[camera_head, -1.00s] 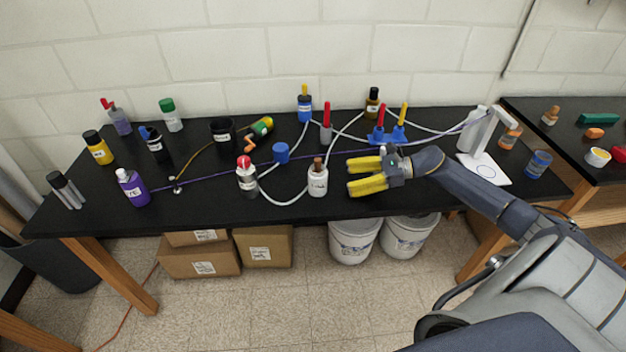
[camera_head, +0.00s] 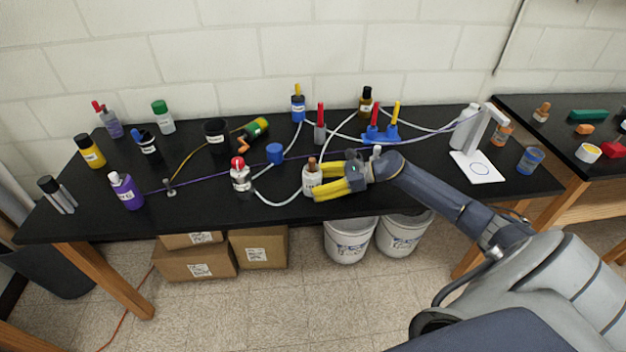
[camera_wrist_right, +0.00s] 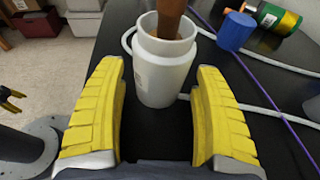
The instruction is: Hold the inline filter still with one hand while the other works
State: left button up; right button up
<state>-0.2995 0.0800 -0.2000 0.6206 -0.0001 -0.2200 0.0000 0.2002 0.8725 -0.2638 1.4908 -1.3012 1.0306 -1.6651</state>
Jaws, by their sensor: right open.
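A white jar-like body (camera_head: 309,176) with a brown top stands upright near the front edge of the black table. It looks most like the inline filter, but I cannot be sure. My right gripper (camera_head: 316,183) reaches in from the right with its yellow fingers open around the jar's near side. In the right wrist view, the white jar (camera_wrist_right: 165,65) stands just ahead of and partly between the open fingertips (camera_wrist_right: 158,78), with no clear contact. A small part of my left gripper (camera_wrist_right: 10,100) shows at the left edge of that view, away from the jar.
White tubing (camera_head: 283,201) and a purple cord (camera_head: 215,177) run across the table (camera_head: 215,217). A red-capped bottle (camera_head: 241,178) and a blue cylinder (camera_head: 275,153) stand left of the jar. A white stand (camera_head: 480,135) is at the right.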

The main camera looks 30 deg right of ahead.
jog(key=shift+w+a+f, duration=0.1)
jog(key=shift+w+a, duration=0.05)
jog(key=shift+a, duration=0.1)
jog(key=c, duration=0.8)
